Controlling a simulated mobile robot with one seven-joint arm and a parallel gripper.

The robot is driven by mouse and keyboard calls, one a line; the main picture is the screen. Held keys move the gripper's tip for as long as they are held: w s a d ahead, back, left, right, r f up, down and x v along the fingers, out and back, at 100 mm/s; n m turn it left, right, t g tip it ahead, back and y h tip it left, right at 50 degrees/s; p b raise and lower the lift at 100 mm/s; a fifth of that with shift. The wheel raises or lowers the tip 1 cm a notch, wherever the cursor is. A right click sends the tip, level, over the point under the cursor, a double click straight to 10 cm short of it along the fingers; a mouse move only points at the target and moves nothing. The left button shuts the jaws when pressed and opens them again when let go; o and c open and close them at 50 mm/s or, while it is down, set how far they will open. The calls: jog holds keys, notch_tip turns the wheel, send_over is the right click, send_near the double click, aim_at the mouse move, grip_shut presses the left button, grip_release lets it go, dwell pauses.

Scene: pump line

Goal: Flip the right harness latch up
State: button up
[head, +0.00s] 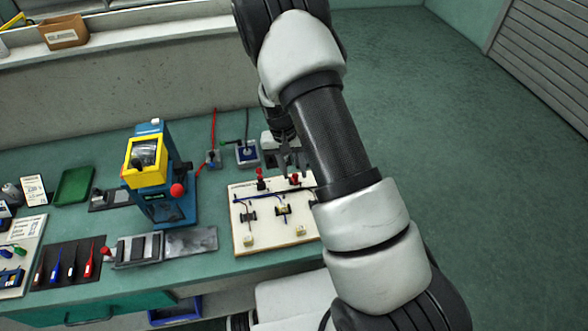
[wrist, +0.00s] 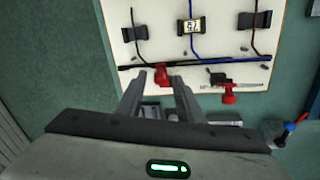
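The white harness board (head: 242,233) lies on the bench, with two red latches along its far edge. The right latch (head: 295,178) shows as a red knob beside my gripper. In the wrist view, which looks from the opposite side, this red latch (wrist: 162,76) sits between my fingertips; contact cannot be told. The left latch (head: 261,178) also shows in the wrist view (wrist: 228,93), to the right and outside the fingers. My gripper (wrist: 160,82) is open, fingers apart on either side of the right latch. In the head view my arm hides the board's right edge.
Dark and blue cables run across the board to black clips and a yellow-framed clip (head: 283,210). A blue and yellow machine (head: 148,165) stands to the left.

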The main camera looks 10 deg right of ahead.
jog(key=shift+f, duration=0.1)
grip_shut()
